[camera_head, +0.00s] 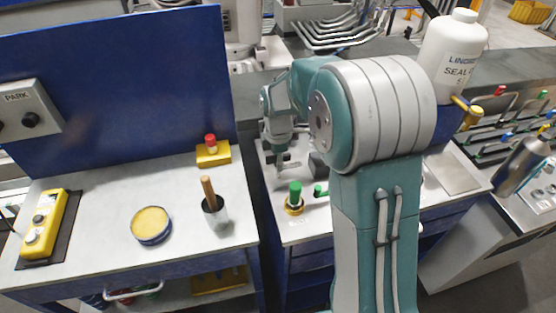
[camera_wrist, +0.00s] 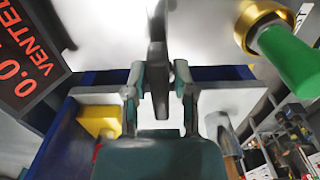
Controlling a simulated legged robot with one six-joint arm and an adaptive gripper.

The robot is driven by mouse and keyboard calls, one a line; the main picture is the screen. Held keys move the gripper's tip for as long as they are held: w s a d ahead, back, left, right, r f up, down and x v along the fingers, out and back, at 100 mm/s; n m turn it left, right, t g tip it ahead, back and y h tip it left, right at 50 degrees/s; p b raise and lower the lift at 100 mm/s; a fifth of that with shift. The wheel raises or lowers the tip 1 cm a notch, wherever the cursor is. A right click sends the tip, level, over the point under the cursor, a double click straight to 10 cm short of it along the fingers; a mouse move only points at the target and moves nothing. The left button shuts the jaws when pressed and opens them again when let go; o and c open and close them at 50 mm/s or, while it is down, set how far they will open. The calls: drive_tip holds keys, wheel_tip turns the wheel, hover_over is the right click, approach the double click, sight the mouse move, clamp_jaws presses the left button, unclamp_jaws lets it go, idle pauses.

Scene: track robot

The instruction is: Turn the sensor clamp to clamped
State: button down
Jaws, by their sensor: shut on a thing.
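My gripper (camera_head: 280,168) is at the end of my arm, low over the back of the right-hand worktop. In the wrist view, my gripper (camera_wrist: 160,92) has one finger on each side of a narrow dark grey upright piece, which I take to be the sensor clamp's lever (camera_wrist: 157,55). The fingers are shut on it. The lever points along the gripper, toward the palm. In the head view my gripper and arm cover most of the clamp, so I cannot tell its turn angle or whether it is clamped.
A green-topped valve with a brass collar (camera_head: 294,196) stands close in front; it also shows in the wrist view (camera_wrist: 290,60). A display (camera_wrist: 30,62) reads "0.0" and "VENTED". A white bottle (camera_head: 453,55) stands at right. A cup (camera_head: 215,214) and yellow tin (camera_head: 151,224) stand left.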

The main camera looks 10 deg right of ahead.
drive_tip(key=shift+m, duration=0.3)
drive_tip(key=m, duration=0.3)
drive_tip(key=shift+m, duration=0.4)
drive_tip(key=m, duration=0.3)
drive_tip(key=shift+m, duration=0.3)
drive_tip(key=m, duration=0.4)
drive_tip(key=shift+m, duration=1.9)
drive_tip(key=shift+c, duration=2.2)
unclamp_jaws()
drive_tip(key=shift+f, duration=0.1)
